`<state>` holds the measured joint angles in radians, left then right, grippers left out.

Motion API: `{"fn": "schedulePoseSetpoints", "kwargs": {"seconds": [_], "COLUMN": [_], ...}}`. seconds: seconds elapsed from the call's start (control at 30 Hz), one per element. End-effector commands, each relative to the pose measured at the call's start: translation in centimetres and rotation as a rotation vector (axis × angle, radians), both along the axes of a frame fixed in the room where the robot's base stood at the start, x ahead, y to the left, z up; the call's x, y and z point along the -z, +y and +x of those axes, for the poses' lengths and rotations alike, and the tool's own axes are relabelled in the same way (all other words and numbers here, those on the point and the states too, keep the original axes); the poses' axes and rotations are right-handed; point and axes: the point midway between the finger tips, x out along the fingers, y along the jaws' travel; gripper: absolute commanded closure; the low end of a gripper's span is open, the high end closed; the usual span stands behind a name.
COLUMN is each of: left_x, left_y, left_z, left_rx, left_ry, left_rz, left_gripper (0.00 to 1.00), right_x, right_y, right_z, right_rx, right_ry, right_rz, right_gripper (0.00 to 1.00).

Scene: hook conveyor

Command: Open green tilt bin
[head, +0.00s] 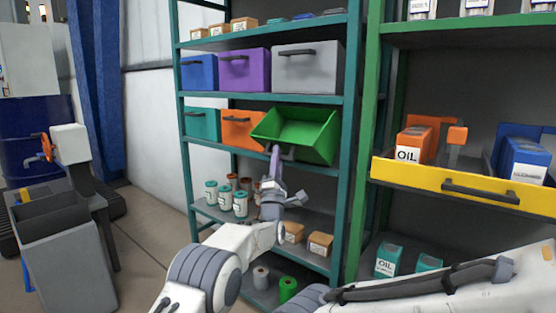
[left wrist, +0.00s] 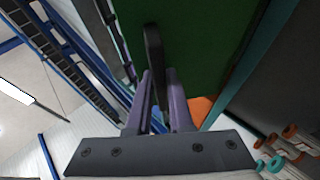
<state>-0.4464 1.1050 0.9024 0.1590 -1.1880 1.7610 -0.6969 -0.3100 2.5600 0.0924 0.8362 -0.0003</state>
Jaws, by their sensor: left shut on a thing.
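The green tilt bin (head: 310,132) is on the middle shelf in the head view, tipped forward so its open inside shows. My left gripper (head: 276,152) reaches up to its front from below. In the left wrist view the bin's dark green front (left wrist: 205,45) fills the upper middle, with a dark handle (left wrist: 153,50) standing out from it. My left gripper's purple fingers (left wrist: 158,88) are shut on that handle, one on each side. My right arm crosses the lower right of the head view, and its gripper is out of view.
An orange bin (head: 240,130) and a teal bin (head: 203,124) stand left of the green one. Purple (head: 243,70) and grey (head: 307,67) bins are above. Jars (head: 240,203) stand below. A yellow drawer (head: 420,178) is in the green rack at right.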

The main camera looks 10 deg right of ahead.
Motion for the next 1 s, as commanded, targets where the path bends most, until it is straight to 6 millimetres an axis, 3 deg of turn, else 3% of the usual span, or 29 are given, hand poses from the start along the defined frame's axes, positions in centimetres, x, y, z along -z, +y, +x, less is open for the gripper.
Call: {"fn": "schedulePoseSetpoints", "kwargs": {"seconds": [0.27,0.3,0.37,0.77,1.0], "left_x": [0.3,0.3,0.3,0.3,1.9], "left_y": [0.0,0.0,0.0,0.1,0.6], "left_z": [0.1,0.1,0.1,-0.1,-1.9], "left_rx": [-0.001,-0.001,-0.001,-0.002,-0.001], "left_ry": [0.007,0.007,0.006,0.003,0.006], "left_rz": [0.004,0.004,0.004,0.002,0.003], "left_gripper": [1.0,0.73,0.53,0.53,0.53], "right_x": [0.0,0.0,0.0,0.0,-0.1], "right_y": [0.0,0.0,0.0,0.0,0.0], "right_z": [0.0,0.0,0.0,0.0,0.0], "right_rx": [0.0,0.0,0.0,0.0,0.0], "right_ry": [0.0,0.0,0.0,0.0,0.0], "right_rz": [0.0,0.0,0.0,0.0,0.0], "right_gripper": [0.5,0.5,0.5,0.5,0.5]}}
